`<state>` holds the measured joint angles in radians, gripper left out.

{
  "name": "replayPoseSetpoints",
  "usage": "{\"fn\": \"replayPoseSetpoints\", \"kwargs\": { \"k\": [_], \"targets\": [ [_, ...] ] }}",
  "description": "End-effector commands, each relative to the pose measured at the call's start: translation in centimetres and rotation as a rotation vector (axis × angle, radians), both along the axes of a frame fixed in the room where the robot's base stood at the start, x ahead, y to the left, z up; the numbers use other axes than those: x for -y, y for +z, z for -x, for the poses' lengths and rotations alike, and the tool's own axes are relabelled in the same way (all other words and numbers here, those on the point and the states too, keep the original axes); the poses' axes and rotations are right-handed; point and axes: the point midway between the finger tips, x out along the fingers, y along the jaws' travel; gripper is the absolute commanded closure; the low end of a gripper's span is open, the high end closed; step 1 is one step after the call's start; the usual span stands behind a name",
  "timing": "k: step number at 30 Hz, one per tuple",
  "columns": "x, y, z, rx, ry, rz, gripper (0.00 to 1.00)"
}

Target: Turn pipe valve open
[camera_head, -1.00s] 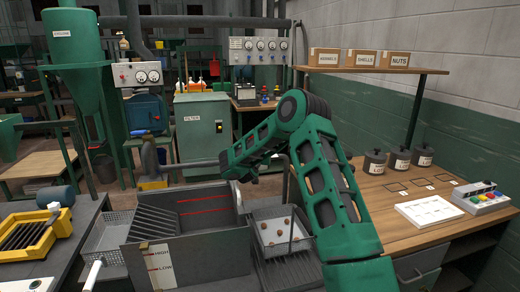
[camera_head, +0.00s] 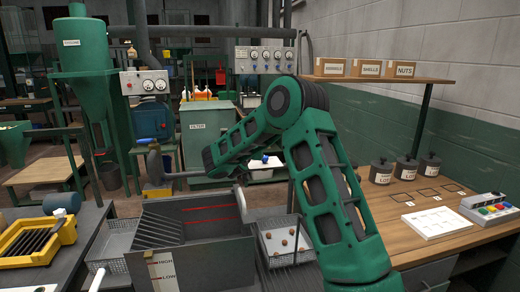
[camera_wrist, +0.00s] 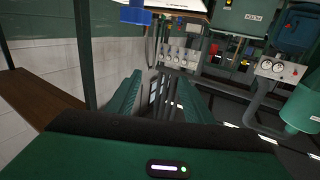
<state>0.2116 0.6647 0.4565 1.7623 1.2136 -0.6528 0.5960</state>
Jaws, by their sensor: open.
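I cannot clearly make out the pipe valve. A small brass-coloured fitting (camera_head: 131,53) shows above the left gauge box in the head view, too small to tell its shape.
A grey bin (camera_head: 195,215) stands below my arm, a wire basket (camera_head: 284,224) at its right. A wooden bench (camera_head: 400,225) with jars, a tray and a button box fills the right. A green filter cabinet (camera_head: 205,130) and gauge panel (camera_head: 265,60) stand behind.

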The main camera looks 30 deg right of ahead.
Motion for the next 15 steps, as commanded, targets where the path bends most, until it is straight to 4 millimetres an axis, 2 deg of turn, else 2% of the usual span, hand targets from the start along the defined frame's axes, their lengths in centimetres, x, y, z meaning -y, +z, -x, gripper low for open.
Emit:
{"fn": "replayPoseSetpoints", "kwargs": {
  "k": [1,6,15],
  "targets": [
    [-1.0,0.6,0.1,0.001,0.003,0.001,0.53],
    [-3.1,1.9,0.7,0.000,0.002,0.001,0.53],
    [-4.4,2.7,1.1,-0.001,0.000,0.001,0.53]
  ]
}}
